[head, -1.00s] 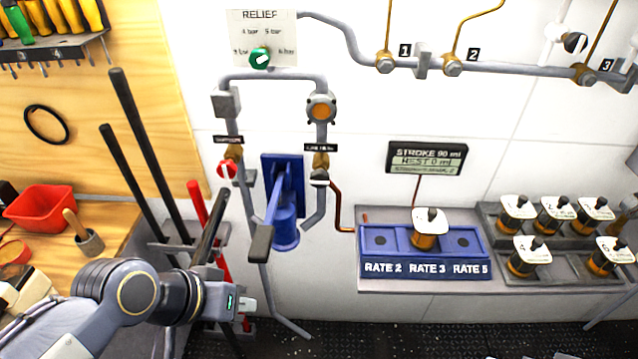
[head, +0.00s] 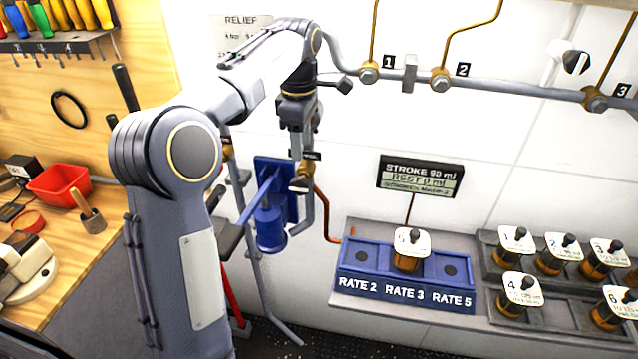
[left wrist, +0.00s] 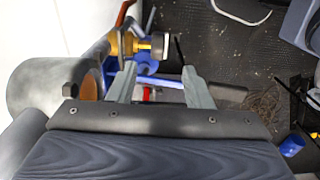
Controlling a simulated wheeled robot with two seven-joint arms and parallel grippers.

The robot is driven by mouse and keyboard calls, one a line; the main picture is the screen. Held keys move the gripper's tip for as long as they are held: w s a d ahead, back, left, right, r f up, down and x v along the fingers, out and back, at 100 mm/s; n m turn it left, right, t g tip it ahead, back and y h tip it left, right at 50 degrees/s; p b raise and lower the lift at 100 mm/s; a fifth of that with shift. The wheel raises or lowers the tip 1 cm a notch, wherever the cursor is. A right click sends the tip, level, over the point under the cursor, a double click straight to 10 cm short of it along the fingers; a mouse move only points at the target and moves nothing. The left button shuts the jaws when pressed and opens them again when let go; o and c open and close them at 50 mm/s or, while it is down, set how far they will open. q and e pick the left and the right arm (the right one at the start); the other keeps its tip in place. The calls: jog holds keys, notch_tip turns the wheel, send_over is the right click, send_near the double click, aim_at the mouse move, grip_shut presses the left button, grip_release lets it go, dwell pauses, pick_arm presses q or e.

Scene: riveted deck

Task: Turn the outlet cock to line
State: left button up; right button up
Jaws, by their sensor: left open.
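The outlet cock (head: 304,172) is a brass body with a dark and pale handle, on the right pipe beside the blue pump (head: 268,225). Its small black label is partly covered. In the left wrist view the brass cock (left wrist: 124,44) lies just beyond the fingers, its pale-edged handle (left wrist: 166,45) pointing right. My left gripper (head: 298,152) hangs down right above the cock in the head view. In the left wrist view its two fingers (left wrist: 159,86) are apart with nothing gripped between them. I cannot tell whether they touch the cock. My right gripper is out of view.
My left arm covers the relief dial and most of the left pipe. A blue rate rack (head: 362,285) with one canister stands to the right, below a stroke display (head: 421,177). A copper tube (head: 322,208) runs close by the cock. The wall between is clear.

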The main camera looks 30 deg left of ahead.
aim_at(303, 179)
pick_arm(q)
jog(key=shift+a+f, duration=0.15)
jog(key=shift+f, duration=0.4)
notch_tip(303, 179, down, 11)
jog(key=shift+r, duration=0.1)
jog(key=c, duration=1)
